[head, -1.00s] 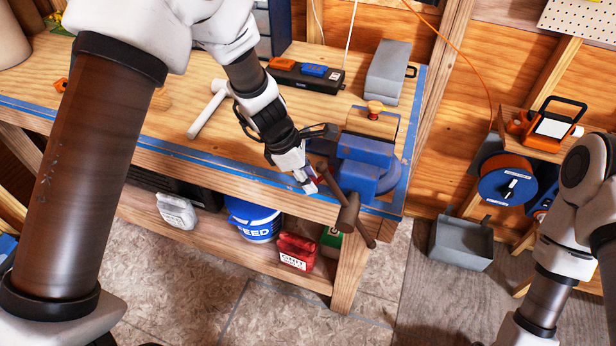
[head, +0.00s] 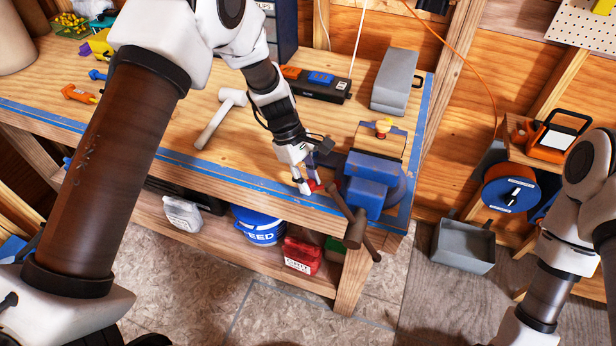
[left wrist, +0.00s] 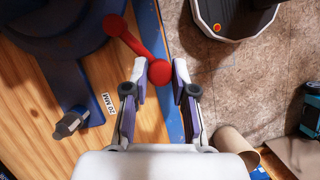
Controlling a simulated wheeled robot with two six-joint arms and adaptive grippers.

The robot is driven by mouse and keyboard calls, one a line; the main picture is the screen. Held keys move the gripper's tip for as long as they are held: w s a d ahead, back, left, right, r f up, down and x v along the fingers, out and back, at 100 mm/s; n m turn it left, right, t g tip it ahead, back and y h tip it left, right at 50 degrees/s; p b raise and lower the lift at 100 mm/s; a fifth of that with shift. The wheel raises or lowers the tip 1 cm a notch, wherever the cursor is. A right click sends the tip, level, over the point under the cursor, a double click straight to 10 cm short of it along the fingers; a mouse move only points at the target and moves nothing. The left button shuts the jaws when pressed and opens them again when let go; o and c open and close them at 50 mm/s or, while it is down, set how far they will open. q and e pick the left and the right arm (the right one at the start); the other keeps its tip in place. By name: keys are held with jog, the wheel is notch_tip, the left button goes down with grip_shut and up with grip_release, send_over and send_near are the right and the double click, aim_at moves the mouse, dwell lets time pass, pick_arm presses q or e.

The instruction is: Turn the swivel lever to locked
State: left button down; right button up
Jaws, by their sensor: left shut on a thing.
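The blue bench vise (head: 372,185) stands at the right front corner of the workbench. The red swivel lever (head: 316,185) is low on its left side, mostly covered by my gripper in the head view. In the left wrist view the lever (left wrist: 140,42) runs from the dark round vise base down and right to a red ball end. My left gripper (head: 310,187) is shut on that ball end, with a finger on each side of it in the left wrist view (left wrist: 160,76). My right gripper is out of view; only part of that arm shows at the right edge.
The vise's brown screw handle (head: 356,232) hangs just right of my left gripper. A white mallet (head: 220,118) lies on the bench to the left. A grey case (head: 396,82) stands behind the vise. A bucket (head: 258,224) and red container (head: 301,254) sit on the shelf below.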

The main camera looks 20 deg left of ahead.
pick_arm(q)
jog(key=m, duration=0.1)
jog(key=w+m+g, duration=0.1)
jog(key=shift+w+a+f+m, duration=0.15)
jog(key=shift+w+a+m, duration=0.15)
jog(key=shift+m, duration=0.1)
jog(key=shift+w+m+g+y, duration=0.5)
jog(key=shift+w+m, duration=0.4)
jog(key=shift+m, duration=0.6)
jog(key=c, duration=1)
grip_release()
jog(key=shift+o, duration=0.2)
jog(key=shift+w, duration=0.15)
jog(key=shift+d, duration=0.1)
jog(key=v, duration=1.2)
